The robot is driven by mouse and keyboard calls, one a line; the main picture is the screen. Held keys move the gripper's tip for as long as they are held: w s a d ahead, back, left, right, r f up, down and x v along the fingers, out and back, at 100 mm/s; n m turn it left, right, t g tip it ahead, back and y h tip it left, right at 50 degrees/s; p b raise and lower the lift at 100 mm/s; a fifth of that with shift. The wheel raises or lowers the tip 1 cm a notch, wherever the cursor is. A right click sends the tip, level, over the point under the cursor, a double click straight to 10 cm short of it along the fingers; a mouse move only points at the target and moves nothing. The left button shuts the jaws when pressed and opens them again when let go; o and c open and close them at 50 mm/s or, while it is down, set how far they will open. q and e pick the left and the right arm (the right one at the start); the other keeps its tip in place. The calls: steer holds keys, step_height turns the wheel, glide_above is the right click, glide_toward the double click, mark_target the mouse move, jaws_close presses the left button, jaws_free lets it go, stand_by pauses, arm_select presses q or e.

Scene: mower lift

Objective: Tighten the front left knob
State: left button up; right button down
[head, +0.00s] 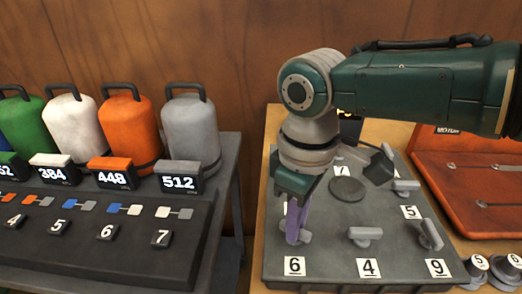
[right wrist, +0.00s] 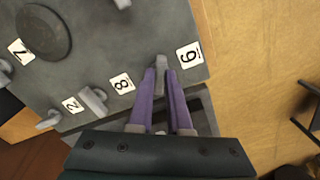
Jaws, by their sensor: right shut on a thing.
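The grey plate (head: 330,265) carries several grey wing-shaped knobs beside number labels. The front left knob (head: 305,236) stands behind the label 6 (head: 294,266). My right gripper (head: 293,236) comes down from above with its purple fingers shut on this knob. In the right wrist view, the knob (right wrist: 161,62) shows between the fingertips of the right gripper (right wrist: 161,75), next to a label (right wrist: 189,55). The fingers hide part of the knob. My left gripper is not in view.
Other knobs stand nearby, by label 4 (head: 369,268) and label 9 (head: 437,268). A round disc (head: 347,189) lies mid-plate. A red tray (head: 480,180) with wrenches is at right. A dark table with coloured canisters (head: 131,130) is at left, across a gap.

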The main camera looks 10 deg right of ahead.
steer(key=m+p, duration=0.1)
steer(key=m, duration=0.2)
steer(key=shift+a+r+m, duration=0.1)
steer(key=shift+r+m, duration=0.05)
steer(key=shift+m, duration=0.25)
steer(key=m+p, duration=0.1)
steer(key=m, duration=0.1)
steer(key=shift+m, duration=0.4)
steer(key=m+p, duration=0.1)
steer(key=m, duration=0.2)
steer(key=shift+m, duration=1.2)
steer(key=c, duration=0.9)
jaws_free()
steer(key=shift+o, duration=0.2)
